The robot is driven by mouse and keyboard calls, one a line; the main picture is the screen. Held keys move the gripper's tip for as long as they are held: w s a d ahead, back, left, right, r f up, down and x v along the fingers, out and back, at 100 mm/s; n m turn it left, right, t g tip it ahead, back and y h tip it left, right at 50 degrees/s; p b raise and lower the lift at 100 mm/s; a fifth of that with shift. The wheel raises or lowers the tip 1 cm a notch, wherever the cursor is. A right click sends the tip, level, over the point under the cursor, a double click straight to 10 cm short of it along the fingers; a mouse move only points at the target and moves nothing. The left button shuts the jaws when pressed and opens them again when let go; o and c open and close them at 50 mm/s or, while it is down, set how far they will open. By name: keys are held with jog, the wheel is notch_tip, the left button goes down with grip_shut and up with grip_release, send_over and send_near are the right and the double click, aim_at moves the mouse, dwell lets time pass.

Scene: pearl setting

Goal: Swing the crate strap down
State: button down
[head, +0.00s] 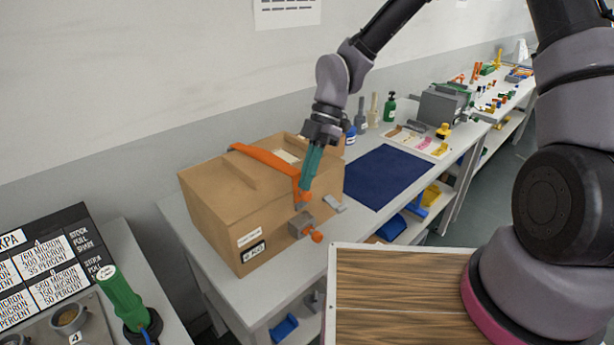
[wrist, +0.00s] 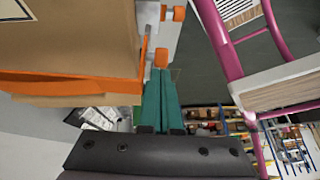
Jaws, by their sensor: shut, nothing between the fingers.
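A brown crate (head: 228,212) stands on the grey bench. An orange strap (head: 262,157) runs across its top and bends down at the front right edge; in the wrist view the strap (wrist: 70,88) crosses the crate (wrist: 75,35). A grey latch block with an orange knob (head: 316,236) sits low on the crate's front; an orange knob also shows in the wrist view (wrist: 179,13). My gripper (head: 305,186) has teal fingers, which are shut and empty, pointing down by the strap's front end. In the wrist view its fingertips (wrist: 160,72) lie close to an orange end piece; contact cannot be told.
A dark blue mat (head: 385,176) lies on the bench right of the crate. Bottles (head: 374,110) and a grey machine (head: 440,104) stand behind it. A wood-topped board (head: 400,295) is in front. A green-handled tool (head: 120,297) stands at left.

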notch_tip(320, 180, down, 4)
jog(key=shift+r, duration=0.25)
jog(key=shift+d, duration=0.1)
jog(key=shift+r, duration=0.1)
